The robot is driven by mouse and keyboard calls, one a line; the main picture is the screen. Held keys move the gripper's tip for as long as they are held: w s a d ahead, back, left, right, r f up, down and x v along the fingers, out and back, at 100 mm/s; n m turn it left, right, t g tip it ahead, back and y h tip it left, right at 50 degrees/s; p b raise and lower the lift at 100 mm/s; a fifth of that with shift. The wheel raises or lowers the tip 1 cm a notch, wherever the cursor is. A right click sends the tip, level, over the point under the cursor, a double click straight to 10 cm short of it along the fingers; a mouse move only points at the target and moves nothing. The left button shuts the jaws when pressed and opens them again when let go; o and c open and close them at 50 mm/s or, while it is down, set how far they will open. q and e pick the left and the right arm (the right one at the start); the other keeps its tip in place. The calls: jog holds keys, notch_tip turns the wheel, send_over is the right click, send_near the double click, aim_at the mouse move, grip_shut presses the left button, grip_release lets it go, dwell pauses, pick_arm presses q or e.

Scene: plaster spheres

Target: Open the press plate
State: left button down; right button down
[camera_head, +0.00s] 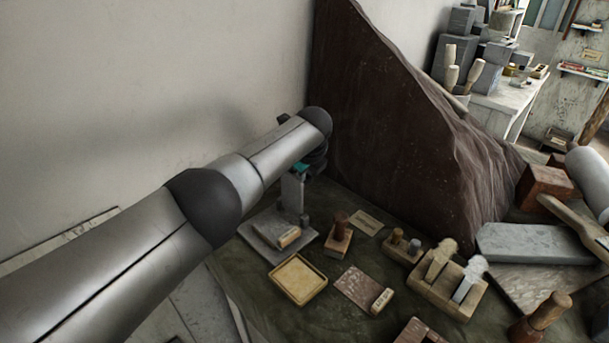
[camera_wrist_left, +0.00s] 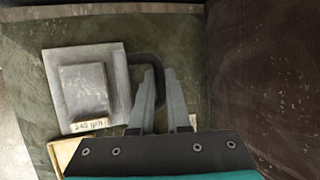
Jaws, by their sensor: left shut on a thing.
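The press (camera_head: 262,236) is a low grey block on the dark green work surface, with a small labelled piece on its front edge. In the left wrist view, the press plate (camera_wrist_left: 86,88) lies flat on a wider grey base. A dark curved handle (camera_wrist_left: 157,66) extends from its right side. My left gripper (camera_head: 296,208) reaches down at the right of the press. In the wrist view its two grey fingers (camera_wrist_left: 159,74) are shut on the handle, whose gripped part is partly hidden. My right gripper is not seen.
A wooden tray (camera_head: 297,279), a wooden-handled stamp (camera_head: 339,237) and a brown card (camera_head: 358,289) lie close by. A wooden tool holder (camera_head: 447,286) stands to the right. A large dark slab (camera_head: 400,120) rises behind, beside the plain wall.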

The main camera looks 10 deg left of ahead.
pick_arm(q)
jog(key=c, duration=1.2)
grip_release()
jog(key=shift+o, duration=0.2)
jog(key=shift+r, duration=0.1)
jog(key=p+v, duration=0.4)
jog(key=v, duration=1.1)
